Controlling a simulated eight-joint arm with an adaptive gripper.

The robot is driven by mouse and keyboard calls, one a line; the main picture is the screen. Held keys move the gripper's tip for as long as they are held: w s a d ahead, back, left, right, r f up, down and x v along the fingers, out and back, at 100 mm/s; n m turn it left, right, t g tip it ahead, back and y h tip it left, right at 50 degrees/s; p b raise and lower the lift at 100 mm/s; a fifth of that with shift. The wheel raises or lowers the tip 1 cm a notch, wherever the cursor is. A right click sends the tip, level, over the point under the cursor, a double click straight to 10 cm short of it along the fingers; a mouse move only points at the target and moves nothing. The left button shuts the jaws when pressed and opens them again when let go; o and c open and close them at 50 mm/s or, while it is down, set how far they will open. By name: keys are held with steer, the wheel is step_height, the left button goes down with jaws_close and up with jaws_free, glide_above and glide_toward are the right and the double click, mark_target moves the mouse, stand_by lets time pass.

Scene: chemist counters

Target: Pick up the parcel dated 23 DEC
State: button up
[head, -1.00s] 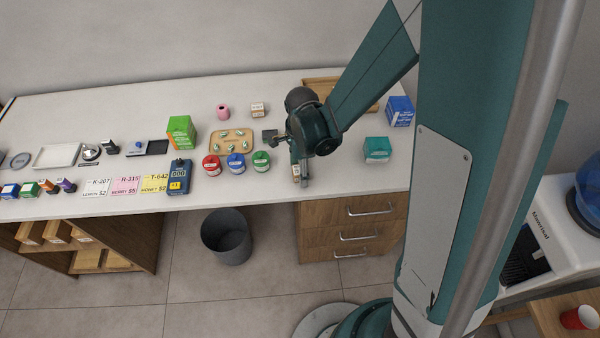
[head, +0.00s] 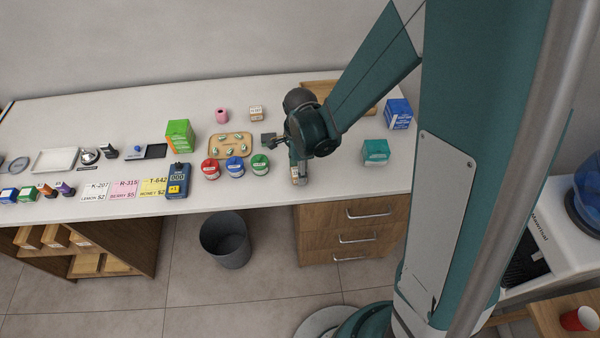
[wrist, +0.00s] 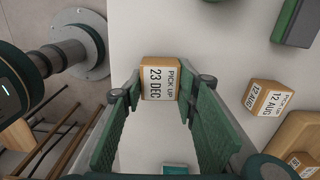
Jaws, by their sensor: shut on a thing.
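The parcel dated 23 DEC (wrist: 159,80) is a small tan box with a white label reading PICK UP 23 DEC. In the wrist view it sits between the tips of my gripper (wrist: 158,95), which is shut on it, one finger at each side. In the head view my gripper (head: 299,174) points down at the counter's front edge, just right of the green-lidded jar. I cannot tell whether the parcel is clear of the counter. Another tan parcel, labelled 12 AUG (wrist: 268,98), stands apart to the right in the wrist view.
Jars with red (head: 210,168), blue (head: 235,166) and green (head: 260,164) lids stand left of my gripper. A teal box (head: 376,152) stands to the right. A wooden tray (head: 318,84) lies behind my arm. A grey bin (head: 225,240) stands on the floor.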

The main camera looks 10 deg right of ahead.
steer(key=shift+r+p, duration=0.4)
steer(key=shift+r, duration=4.25)
